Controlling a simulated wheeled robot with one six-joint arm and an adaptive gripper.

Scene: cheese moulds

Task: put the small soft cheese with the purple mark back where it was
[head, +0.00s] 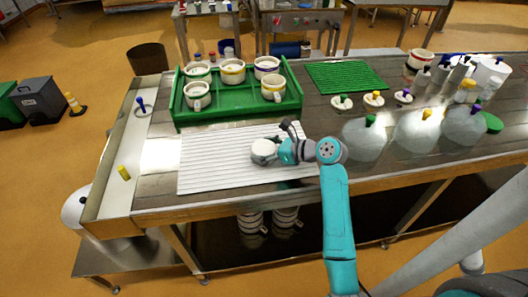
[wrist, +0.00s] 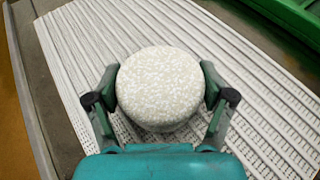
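A round white speckled cheese (wrist: 160,86) sits between the two fingers of my gripper (wrist: 160,88), with both fingertips against its sides. In the head view the cheese (head: 263,150) is at my gripper (head: 268,148), over the middle of the white ribbed mat (head: 212,165). I cannot tell whether it touches the mat or is held slightly above it. No purple mark shows on the visible face of the cheese. A mould with a purplish band (head: 266,66) stands at the back of the green tray (head: 185,118). A small white disc with a purple knob (head: 403,97) lies right of the green mat.
Several white moulds with coloured bands stand in the green tray behind the ribbed mat. A flat green mat (head: 345,76) lies behind to the right. Draped whitish bags with coloured tops (head: 415,135) crowd the right side. The ribbed mat's left part is clear.

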